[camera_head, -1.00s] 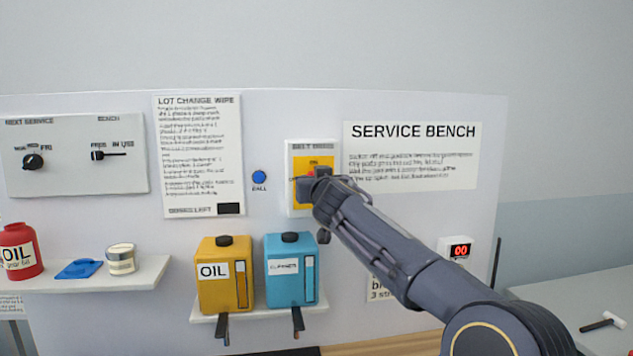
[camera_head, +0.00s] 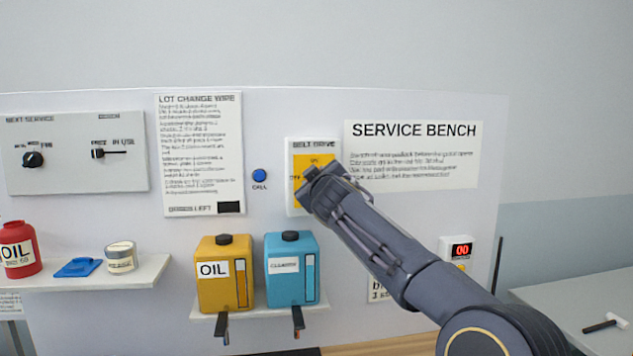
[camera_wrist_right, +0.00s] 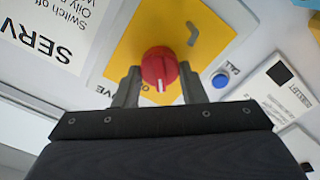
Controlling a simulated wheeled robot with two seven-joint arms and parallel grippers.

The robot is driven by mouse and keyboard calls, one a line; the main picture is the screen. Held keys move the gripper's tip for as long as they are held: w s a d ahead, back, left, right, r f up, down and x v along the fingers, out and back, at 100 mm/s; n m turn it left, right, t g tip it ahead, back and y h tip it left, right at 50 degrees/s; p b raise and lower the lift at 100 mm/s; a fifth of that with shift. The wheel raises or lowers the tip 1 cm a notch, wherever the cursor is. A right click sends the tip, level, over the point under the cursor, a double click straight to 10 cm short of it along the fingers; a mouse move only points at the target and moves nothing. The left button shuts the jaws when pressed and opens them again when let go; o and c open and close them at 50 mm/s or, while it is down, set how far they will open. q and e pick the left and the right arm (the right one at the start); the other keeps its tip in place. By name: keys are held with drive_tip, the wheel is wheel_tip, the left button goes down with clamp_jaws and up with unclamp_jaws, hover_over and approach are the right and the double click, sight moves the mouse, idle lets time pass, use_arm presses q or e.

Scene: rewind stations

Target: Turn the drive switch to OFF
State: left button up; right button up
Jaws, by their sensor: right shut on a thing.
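The red drive switch knob (camera_wrist_right: 158,68) sits on a yellow plate (camera_wrist_right: 130,45) in the right wrist view, with a white mark pointing toward the lower edge of that picture. The two fingers of my right gripper (camera_wrist_right: 158,85) stand on either side of the knob, shut on it. In the head view my right gripper (camera_head: 310,182) covers the knob on the yellow plate of the BELT DRIVE panel (camera_head: 313,146). A label at the plate's top looks like ON, and one at its left is partly covered. My left gripper is not in view.
A blue CALL button (camera_head: 259,176) is left of the panel. Below stand a yellow OIL can (camera_head: 224,290) and a blue can (camera_head: 291,285) on a small shelf. A SERVICE BENCH sign (camera_head: 412,140) hangs to the right, above a red display (camera_head: 460,250).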

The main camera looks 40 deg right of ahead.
drive_tip(key=shift+a+f+n+p, duration=0.1)
drive_tip(key=shift+n+p, duration=0.1)
drive_tip(key=shift+n, duration=2.35)
drive_tip(key=shift+f+n+p, duration=0.1)
drive_tip(key=shift+n+p, duration=0.05)
drive_tip(key=shift+n, duration=2.4)
drive_tip(key=o, duration=1)
drive_tip(key=shift+f, duration=0.1)
drive_tip(key=shift+f, duration=0.15)
